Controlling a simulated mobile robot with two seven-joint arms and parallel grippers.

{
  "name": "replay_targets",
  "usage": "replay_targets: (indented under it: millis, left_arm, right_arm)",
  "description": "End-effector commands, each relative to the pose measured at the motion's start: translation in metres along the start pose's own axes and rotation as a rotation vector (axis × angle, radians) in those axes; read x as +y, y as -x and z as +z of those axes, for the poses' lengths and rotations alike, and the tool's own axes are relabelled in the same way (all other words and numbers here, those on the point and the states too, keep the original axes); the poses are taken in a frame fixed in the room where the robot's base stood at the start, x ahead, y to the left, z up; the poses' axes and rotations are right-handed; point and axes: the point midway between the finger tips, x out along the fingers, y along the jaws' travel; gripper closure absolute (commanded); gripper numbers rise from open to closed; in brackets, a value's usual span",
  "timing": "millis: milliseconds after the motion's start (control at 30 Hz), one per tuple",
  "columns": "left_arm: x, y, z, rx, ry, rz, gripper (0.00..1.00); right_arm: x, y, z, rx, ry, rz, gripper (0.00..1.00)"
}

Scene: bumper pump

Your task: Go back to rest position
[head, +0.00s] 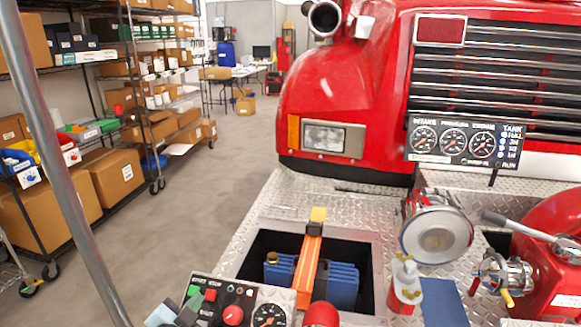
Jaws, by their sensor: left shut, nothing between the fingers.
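My left gripper (186,303) shows only in part at the bottom edge of the head view, left of centre. My right gripper is not in view.
A red fire truck (350,85) with a diamond-plate bumper (290,195) fills the right. An open bumper well (374,275) holds blue folded hose (343,283) under an orange strap (309,255). A gauge panel (464,142) stands behind. Shelves (100,60) line the left; the floor (215,185) between is clear.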

Motion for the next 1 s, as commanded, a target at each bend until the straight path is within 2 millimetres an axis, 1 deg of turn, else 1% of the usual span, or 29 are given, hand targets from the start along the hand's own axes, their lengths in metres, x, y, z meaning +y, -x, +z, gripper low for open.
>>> replay_targets:
  millis: [33,67,167,200,267,300,367,400,500,600,700,800,1000]
  left_arm:
    - [0.019,0.008,0.015,-0.025,0.035,0.03,1.0]
    - [0.03,0.014,0.024,-0.037,0.061,0.048,1.0]
    - [0.073,0.039,0.057,-0.091,0.162,0.109,1.0]
    - [0.091,0.052,0.071,-0.117,0.208,0.134,1.0]
    - [0.116,0.073,0.09,-0.157,0.276,0.165,1.0]
    - [0.132,0.088,0.102,-0.186,0.323,0.184,1.0]
    - [0.155,0.112,0.119,-0.228,0.39,0.208,1.0]
    - [0.168,0.127,0.129,-0.255,0.432,0.221,1.0]
    - [0.195,0.162,0.148,-0.317,0.521,0.242,1.0]
    - [0.212,0.187,0.16,-0.362,0.585,0.252,1.0]
    - [0.221,0.202,0.167,-0.388,0.62,0.256,1.0]
    - [0.224,0.207,0.169,-0.397,0.633,0.257,1.0]
    - [0.224,0.207,0.169,-0.397,0.633,0.257,1.0]
  right_arm:
    - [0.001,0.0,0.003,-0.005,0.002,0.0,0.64]
    - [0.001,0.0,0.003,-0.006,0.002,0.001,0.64]
    - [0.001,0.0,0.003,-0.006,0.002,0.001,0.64]
    - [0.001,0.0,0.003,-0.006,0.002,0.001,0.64]
    - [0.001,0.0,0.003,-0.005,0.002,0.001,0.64]
    - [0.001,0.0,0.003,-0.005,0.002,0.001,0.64]
    - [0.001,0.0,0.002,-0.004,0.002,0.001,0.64]
    - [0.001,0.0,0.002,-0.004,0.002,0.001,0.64]
    - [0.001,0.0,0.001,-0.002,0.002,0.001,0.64]
    - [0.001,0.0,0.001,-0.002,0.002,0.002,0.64]
    - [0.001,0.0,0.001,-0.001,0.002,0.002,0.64]
    - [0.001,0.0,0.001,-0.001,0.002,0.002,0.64]
    - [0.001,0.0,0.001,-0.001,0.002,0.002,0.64]
